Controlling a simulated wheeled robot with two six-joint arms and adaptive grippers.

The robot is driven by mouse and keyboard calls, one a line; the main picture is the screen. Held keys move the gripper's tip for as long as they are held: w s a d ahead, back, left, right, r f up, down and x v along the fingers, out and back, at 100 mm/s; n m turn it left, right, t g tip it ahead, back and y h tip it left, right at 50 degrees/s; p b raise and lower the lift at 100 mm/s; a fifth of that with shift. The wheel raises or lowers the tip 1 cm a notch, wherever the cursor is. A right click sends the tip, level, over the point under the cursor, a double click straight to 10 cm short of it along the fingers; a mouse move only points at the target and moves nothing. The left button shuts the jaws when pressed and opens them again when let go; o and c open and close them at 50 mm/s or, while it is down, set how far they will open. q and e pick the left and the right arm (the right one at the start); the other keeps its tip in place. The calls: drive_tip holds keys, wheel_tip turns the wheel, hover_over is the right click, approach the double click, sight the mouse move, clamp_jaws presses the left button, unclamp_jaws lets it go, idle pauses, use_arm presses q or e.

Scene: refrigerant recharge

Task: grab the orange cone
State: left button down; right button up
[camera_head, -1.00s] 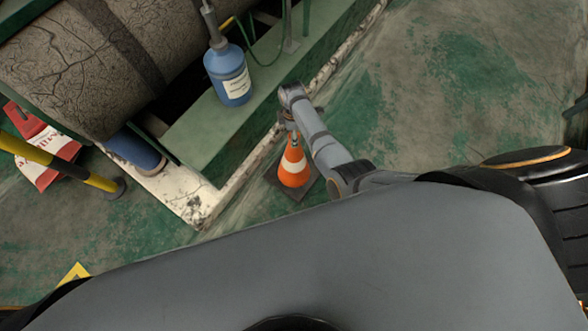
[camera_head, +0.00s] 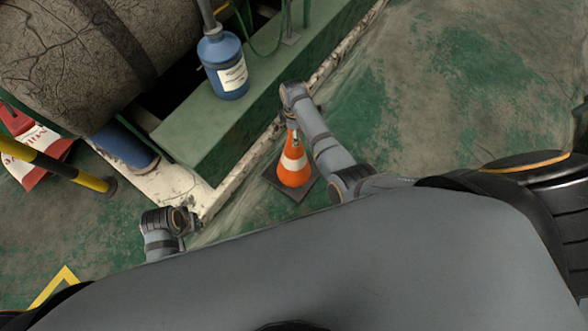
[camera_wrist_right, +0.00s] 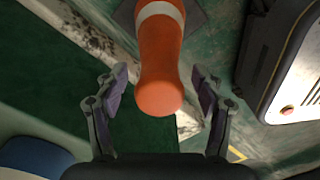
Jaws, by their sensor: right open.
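The orange cone (camera_head: 294,166), with a white band and a dark square base, stands upright on the green floor beside the concrete kerb. My right arm reaches over from the right, and its gripper (camera_head: 292,124) is at the cone's tip, small in the head view. In the right wrist view, the orange cone (camera_wrist_right: 160,60) points its rounded tip towards the camera. My right gripper (camera_wrist_right: 160,92) is open, with one finger on each side of the tip and visible gaps. My left wrist (camera_head: 170,228) shows at the lower left; its fingers cannot be made out.
A blue bottle (camera_head: 225,64) stands on the green ledge (camera_head: 200,144) behind the kerb, near a large cracked cylinder (camera_head: 60,55). A yellow and black bar (camera_head: 55,165) is at the left. A dark case (camera_wrist_right: 285,60) lies right of the cone in the wrist view.

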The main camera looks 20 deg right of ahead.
drive_tip(key=shift+c, duration=0.3)
clamp_jaws()
drive_tip(key=shift+w+r, duration=0.1)
use_arm(q)
drive_tip(key=shift+w, duration=0.15)
